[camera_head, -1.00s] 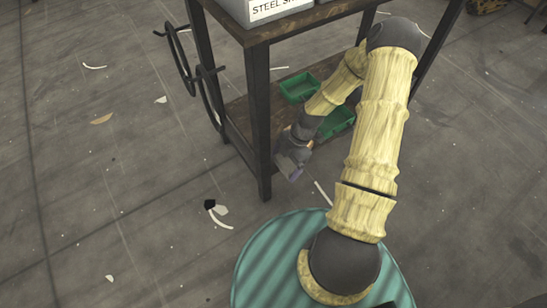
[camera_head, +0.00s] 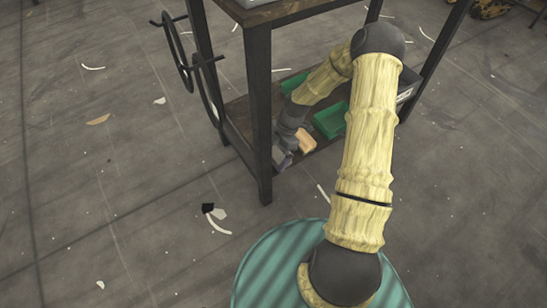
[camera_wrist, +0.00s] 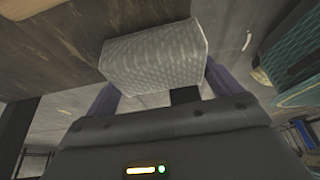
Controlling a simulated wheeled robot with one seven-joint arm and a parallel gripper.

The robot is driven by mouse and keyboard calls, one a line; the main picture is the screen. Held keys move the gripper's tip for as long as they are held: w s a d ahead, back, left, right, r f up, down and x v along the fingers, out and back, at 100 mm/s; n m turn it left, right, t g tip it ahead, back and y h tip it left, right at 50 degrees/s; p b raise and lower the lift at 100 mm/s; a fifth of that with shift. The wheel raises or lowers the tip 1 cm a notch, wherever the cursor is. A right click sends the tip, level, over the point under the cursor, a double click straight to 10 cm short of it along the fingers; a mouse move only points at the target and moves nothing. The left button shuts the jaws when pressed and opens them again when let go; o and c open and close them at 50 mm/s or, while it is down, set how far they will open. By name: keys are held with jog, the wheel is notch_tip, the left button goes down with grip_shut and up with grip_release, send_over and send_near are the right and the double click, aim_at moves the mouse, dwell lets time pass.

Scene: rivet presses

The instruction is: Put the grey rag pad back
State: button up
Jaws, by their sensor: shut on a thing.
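The grey rag pad (camera_wrist: 155,58) shows in the wrist view as a pale, dimpled block between the two purple fingers of my gripper (camera_wrist: 152,90). My gripper is shut on it. In the head view my gripper (camera_head: 283,157) is low, at the lower shelf (camera_head: 238,110) of the dark-framed bench, just behind its near leg. The pad is too small and too covered to make out clearly there. In the wrist view the wooden surface lies close beyond the pad; I cannot tell whether they touch.
On the lower shelf are green bins (camera_head: 331,120), an orange-tan block (camera_head: 305,140) close to my gripper, and a dark labelled box (camera_head: 408,88). The bench's near leg (camera_head: 260,120) stands close to my gripper. Scraps lie on the open floor at left.

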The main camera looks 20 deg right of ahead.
jog(key=shift+d+f, duration=0.1)
jog(key=shift+f, duration=0.35)
jog(key=shift+r, duration=0.1)
jog(key=o, duration=0.7)
jog(key=shift+o, duration=0.2)
jog(key=p+v, duration=0.7)
jog(key=v, duration=0.5)
jog(key=shift+p, duration=0.3)
